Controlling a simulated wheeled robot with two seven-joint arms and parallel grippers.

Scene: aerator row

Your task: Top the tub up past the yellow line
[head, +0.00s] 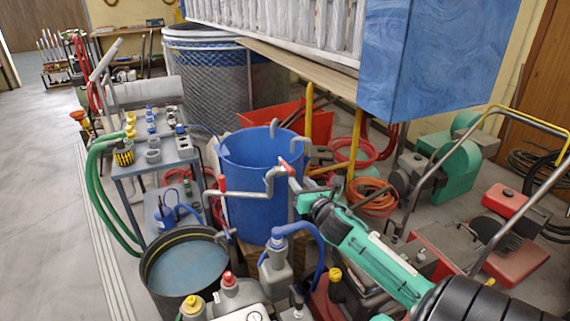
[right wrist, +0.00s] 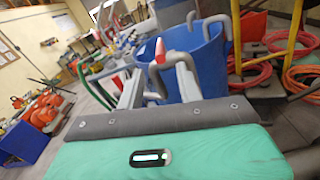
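A round black tub (head: 151,285) with grey-blue water (head: 188,268) stands at lower left in the head view. A taller blue tub (head: 255,205) stands behind it, with grey hooked pipes over its rim. A grey bent pipe (head: 243,194) with red-tipped ends runs across the blue tub's front. My right gripper (head: 296,186) is at the pipe's right end. In the right wrist view its two fingers (right wrist: 158,84) stand apart, with a red-tipped grey lever (right wrist: 160,52) showing between them; contact is unclear. My left gripper is not in view.
A grey bench (head: 150,165) with small fittings stands left of the blue tub. Bottles and a jug (head: 274,268) crowd the front. A blue-ended tank (head: 440,60) overhangs behind. Hoses and green pumps (head: 460,170) fill the right. The floor at left is clear.

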